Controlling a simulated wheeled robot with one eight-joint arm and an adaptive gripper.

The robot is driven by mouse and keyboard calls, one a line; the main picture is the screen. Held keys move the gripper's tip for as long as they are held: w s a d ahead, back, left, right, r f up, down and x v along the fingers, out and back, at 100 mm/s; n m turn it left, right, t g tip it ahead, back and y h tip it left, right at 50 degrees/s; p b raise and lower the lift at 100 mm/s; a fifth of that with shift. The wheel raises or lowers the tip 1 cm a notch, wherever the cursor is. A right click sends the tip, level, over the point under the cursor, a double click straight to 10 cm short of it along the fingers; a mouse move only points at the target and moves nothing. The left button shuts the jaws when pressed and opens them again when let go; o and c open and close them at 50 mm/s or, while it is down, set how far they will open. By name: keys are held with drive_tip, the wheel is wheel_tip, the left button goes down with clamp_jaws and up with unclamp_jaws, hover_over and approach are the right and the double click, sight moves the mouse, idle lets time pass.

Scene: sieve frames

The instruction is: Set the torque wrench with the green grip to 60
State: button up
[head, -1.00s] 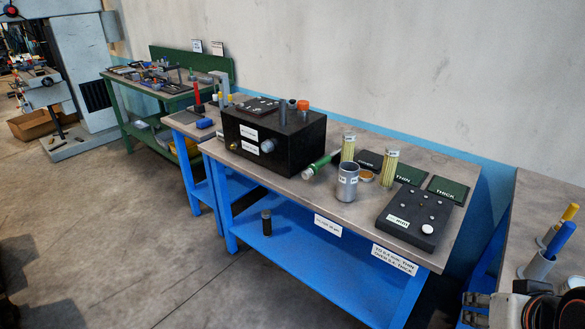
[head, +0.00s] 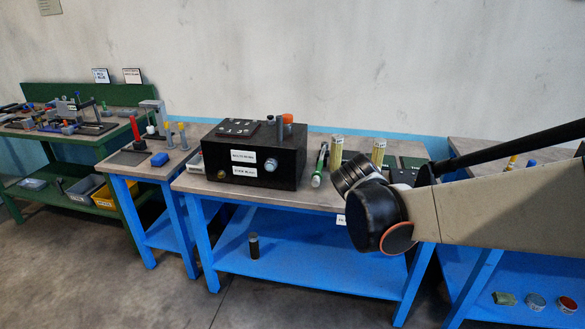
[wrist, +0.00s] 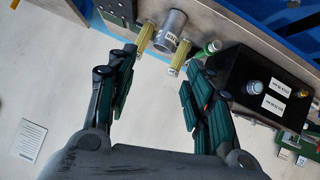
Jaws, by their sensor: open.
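A green cylindrical tool with a pale end (head: 319,167) lies on the middle bench, just right of the black box; it also shows in the wrist view (wrist: 208,49). I cannot tell whether it is the torque wrench, and no scale is readable. My gripper (wrist: 163,62) is open and empty in the wrist view, its two dark green padded fingers spread. The tool lies beyond the right finger, apart from it. In the head view my arm reaches in from the right, and the gripper fingers are not visible there.
The black box (head: 256,156) has a knob and labels on its front. Yellow-filled jars (head: 378,152) and a grey cup (wrist: 172,27) stand beside the tool. A red-handled tool (head: 135,129) is on the small left bench. My arm hides part of the middle bench.

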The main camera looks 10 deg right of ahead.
drive_tip(key=w+a+f+t+h, duration=0.15)
drive_tip(key=w+f, duration=0.25)
drive_tip(key=w, duration=0.7)
drive_tip(key=n+t, duration=0.1)
drive_tip(key=t, duration=0.5)
approach(315, 184)
drive_tip(key=shift+g+y, duration=0.25)
drive_tip(key=shift+y, duration=0.2)
drive_tip(key=b+x, duration=0.1)
drive_tip(key=x, duration=0.6)
drive_tip(key=b+x, duration=0.1)
drive_tip(key=x, duration=0.3)
drive_tip(key=shift+s+d+r+b, duration=0.15)
drive_tip(key=shift+d+r+b, duration=0.05)
drive_tip(key=shift+r+b, duration=0.1)
drive_tip(key=c, duration=1.1)
